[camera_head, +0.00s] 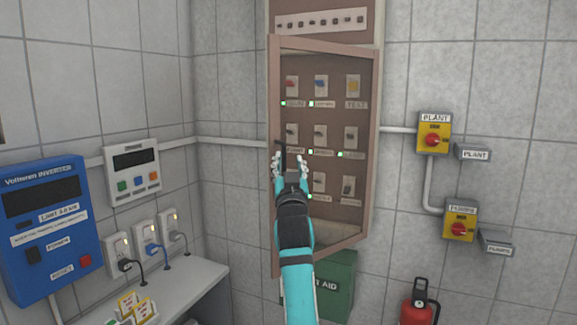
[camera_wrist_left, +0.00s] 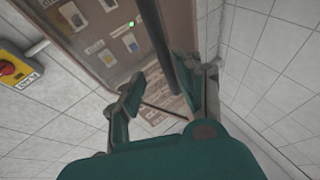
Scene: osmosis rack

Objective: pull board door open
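The board door (camera_head: 373,150) is a brown-framed clear panel in front of the switch board. Its left edge stands out from the board, so it looks partly open. A dark vertical bar handle (camera_head: 278,150) is on the left part of the door. My left gripper (camera_head: 290,162) is at the handle's lower part, fingers pointing up. In the left wrist view the dark handle bar (camera_wrist_left: 157,40) runs down between the spread fingers, closer to the right finger. I cannot tell whether it touches. My right gripper is not in view.
A green first aid box (camera_head: 338,285) is below the door. Yellow switch boxes (camera_head: 434,145) are on the wall to the right, above a red extinguisher (camera_head: 418,308). A blue inverter (camera_head: 50,230) and a shelf (camera_head: 190,285) are at left.

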